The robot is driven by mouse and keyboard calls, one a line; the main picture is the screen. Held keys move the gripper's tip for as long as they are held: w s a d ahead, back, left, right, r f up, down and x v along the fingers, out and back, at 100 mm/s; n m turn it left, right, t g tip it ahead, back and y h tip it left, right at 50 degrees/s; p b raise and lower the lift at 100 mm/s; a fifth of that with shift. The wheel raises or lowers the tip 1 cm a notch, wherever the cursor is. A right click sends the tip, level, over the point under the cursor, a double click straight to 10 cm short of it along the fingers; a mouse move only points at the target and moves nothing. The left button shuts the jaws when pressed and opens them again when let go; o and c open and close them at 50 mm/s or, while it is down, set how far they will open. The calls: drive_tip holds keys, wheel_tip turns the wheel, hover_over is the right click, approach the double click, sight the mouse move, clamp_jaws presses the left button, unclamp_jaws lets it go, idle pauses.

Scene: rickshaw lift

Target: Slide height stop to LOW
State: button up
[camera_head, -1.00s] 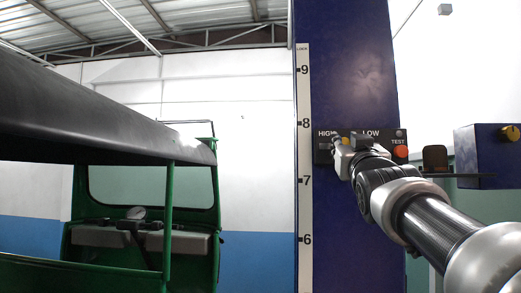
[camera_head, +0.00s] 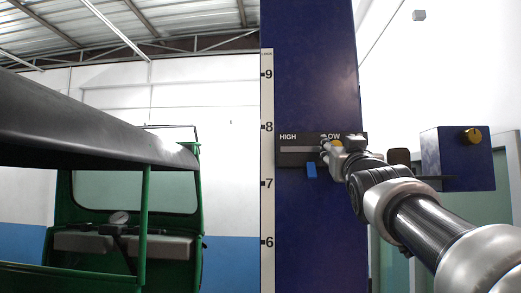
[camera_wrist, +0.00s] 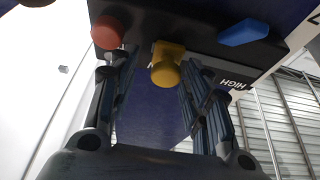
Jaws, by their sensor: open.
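The height stop is a yellow slider knob (camera_head: 338,143) on a black panel (camera_head: 298,141) marked HIGH at left and LOW at right. It sits at the LOW end, under the LOW label. My gripper (camera_head: 333,149) reaches it from the right. In the wrist view the yellow knob (camera_wrist: 166,70) stands between the fingertips of my open gripper (camera_wrist: 156,68). The finger on the right side is very close to the knob; I cannot tell whether it touches. The HIGH label shows upside down to the right there.
A red button (camera_wrist: 106,32) is just beyond the left finger. A blue tab (camera_head: 311,170) hangs at the panel's lower edge. The panel is on a blue column (camera_head: 312,230) with a numbered scale (camera_head: 267,205). A blue box (camera_head: 457,158) is at right, a green rickshaw (camera_head: 146,225) left.

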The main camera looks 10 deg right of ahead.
drive_tip(key=shift+a, duration=0.1)
drive_tip(key=v, duration=1.2)
drive_tip(key=shift+f, duration=0.1)
drive_tip(key=s+a+f+g+y+b, duration=0.1)
drive_tip(key=a+f+g+b, duration=0.15)
drive_tip(key=f, duration=0.95)
drive_tip(key=s+a+f+n+g+y+b, duration=0.1)
drive_tip(key=a+f+g+y+b, duration=0.2)
drive_tip(key=f, duration=0.9)
drive_tip(key=s+a+f+g+b, duration=0.15)
drive_tip(key=f+b, duration=0.35)
drive_tip(key=f, duration=0.6)
drive_tip(key=s+a+f+g+b, duration=0.2)
drive_tip(key=s+f, duration=0.4)
drive_tip(key=f, duration=0.5)
drive_tip(key=s+a+f+n+g+y+b, duration=0.1)
drive_tip(key=s+f+g+b, duration=0.3)
drive_tip(key=f, duration=0.7)
drive_tip(key=s+a+f+n+g+y+b, duration=0.1)
drive_tip(key=s+a+f+g+b, duration=0.2)
drive_tip(key=s+f, duration=0.6)
wheel_tip(320, 180, down, 3)
drive_tip(key=shift+f+g, duration=0.1)
drive_tip(key=shift+g, duration=0.4)
